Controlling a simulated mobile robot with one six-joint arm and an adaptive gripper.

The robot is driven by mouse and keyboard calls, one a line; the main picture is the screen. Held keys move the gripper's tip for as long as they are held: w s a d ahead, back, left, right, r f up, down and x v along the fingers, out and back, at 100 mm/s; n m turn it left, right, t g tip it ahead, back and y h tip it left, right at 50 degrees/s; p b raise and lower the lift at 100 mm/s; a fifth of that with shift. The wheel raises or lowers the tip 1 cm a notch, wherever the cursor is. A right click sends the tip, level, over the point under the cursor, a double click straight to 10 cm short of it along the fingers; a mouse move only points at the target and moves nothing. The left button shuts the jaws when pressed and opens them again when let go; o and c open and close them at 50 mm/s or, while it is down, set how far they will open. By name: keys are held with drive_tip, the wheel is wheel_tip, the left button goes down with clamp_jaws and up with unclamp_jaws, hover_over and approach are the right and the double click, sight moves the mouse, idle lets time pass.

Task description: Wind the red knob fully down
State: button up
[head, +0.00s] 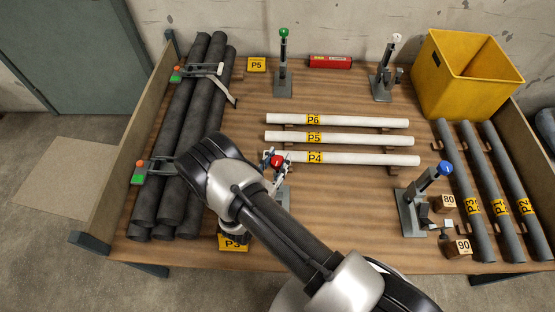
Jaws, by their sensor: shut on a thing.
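The red knob (277,160) tops a grey stand (284,196) near the middle front of the table, in the head view. My gripper (276,164) is at the knob, with its fingers closed around it. My arm crosses from the lower right and hides part of the stand. How far down the knob sits cannot be made out.
Other stands carry a green knob (283,33), a white knob (397,38) and a blue knob (446,169). White pipes (360,158) lie just behind the red knob. Dark pipes (195,120) are clamped at left. A yellow bin (455,90) stands back right.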

drive_tip(key=shift+n+t+y, duration=0.7)
drive_tip(key=shift+n+y, duration=0.6)
drive_tip(key=shift+y, duration=0.6)
drive_tip(key=o, duration=1.1)
drive_tip(key=shift+s, duration=0.15)
drive_tip(key=v, duration=1.1)
drive_tip(key=shift+s+a, duration=0.15)
drive_tip(key=shift+s, duration=0.25)
